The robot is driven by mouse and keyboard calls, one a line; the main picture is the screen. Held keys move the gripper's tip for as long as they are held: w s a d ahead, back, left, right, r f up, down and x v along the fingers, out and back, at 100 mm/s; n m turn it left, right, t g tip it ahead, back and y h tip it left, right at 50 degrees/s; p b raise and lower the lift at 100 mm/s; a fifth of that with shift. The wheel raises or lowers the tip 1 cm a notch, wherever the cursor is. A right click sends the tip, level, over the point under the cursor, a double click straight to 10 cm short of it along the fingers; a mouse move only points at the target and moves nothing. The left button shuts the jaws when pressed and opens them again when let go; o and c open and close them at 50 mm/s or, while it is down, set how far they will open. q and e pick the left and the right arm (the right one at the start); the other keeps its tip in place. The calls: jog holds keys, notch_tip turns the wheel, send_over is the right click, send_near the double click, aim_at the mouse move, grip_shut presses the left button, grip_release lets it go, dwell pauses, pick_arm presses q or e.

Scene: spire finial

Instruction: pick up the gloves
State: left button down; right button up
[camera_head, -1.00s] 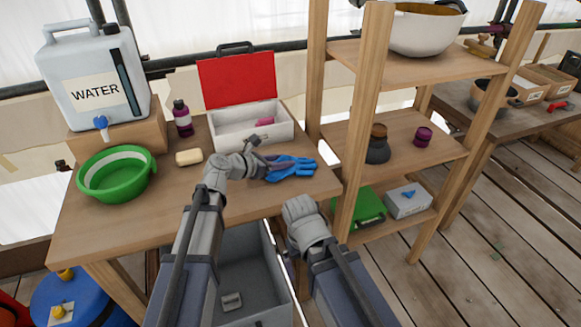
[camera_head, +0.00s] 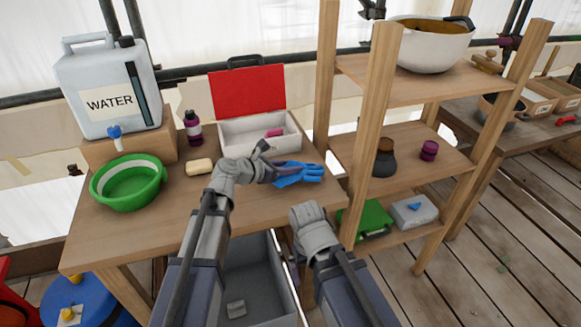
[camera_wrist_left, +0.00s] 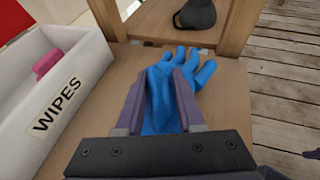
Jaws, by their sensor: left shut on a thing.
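The blue gloves (camera_head: 303,175) lie at the right end of the wooden table, in front of the white box. My left gripper (camera_head: 278,171) reaches them from the left. In the left wrist view the blue gloves (camera_wrist_left: 205,72) run between the two purple-grey fingers of my left gripper (camera_wrist_left: 160,88), which is shut on them; the glove fingers stick out ahead over the wood. Whether they are clear of the table is hard to tell. My right arm comes in at the lower middle of the head view, and its gripper's fingers do not show clearly.
The white wipes box (camera_head: 258,132) with its red lid (camera_head: 247,90) open stands behind the gloves. A soap bar (camera_head: 199,167), purple bottle (camera_head: 192,128), green basin (camera_head: 128,182) and water container (camera_head: 108,85) stand to the left. The wooden shelf (camera_head: 372,120) rises close on the right.

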aim_at(290, 164)
pick_arm(q)
notch_tip(290, 164, up, 8)
jog(key=p, duration=0.6)
jog(key=shift+f+p, duration=0.2)
jog(key=shift+p, duration=0.1)
